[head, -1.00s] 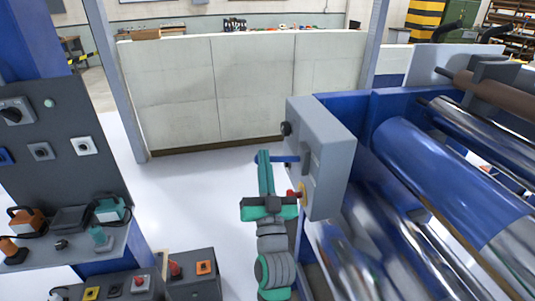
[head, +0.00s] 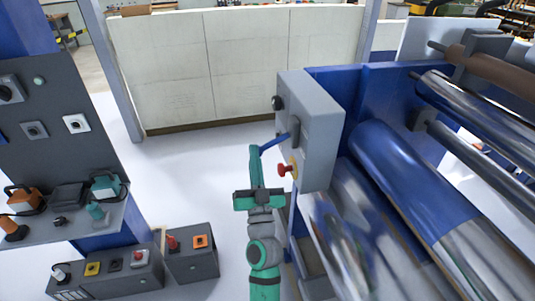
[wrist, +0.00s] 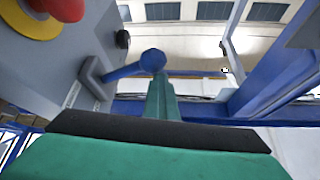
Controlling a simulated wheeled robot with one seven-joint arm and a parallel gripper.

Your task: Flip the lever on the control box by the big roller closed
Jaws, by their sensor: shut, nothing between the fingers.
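The grey control box (head: 312,120) stands at the near end of the big roller. Its blue lever (head: 275,144) sticks out to the left and slopes down a little towards its tip. In the wrist view the lever (wrist: 127,70) ends in a round blue knob and joins a grey pivot (wrist: 94,82) on the box. My gripper (head: 254,153) is shut and empty, with its green fingertips at the lever's outer end. In the wrist view the fingertips (wrist: 161,88) overlap the underside of the knob; whether they touch it cannot be told.
A red button (head: 285,170) on a yellow disc sits below the lever, and a black knob (head: 278,102) above it. The big blue roller (head: 410,175) and shiny rollers lie right. A panel (head: 50,125) and small control boxes (head: 192,255) stand left. White floor lies between.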

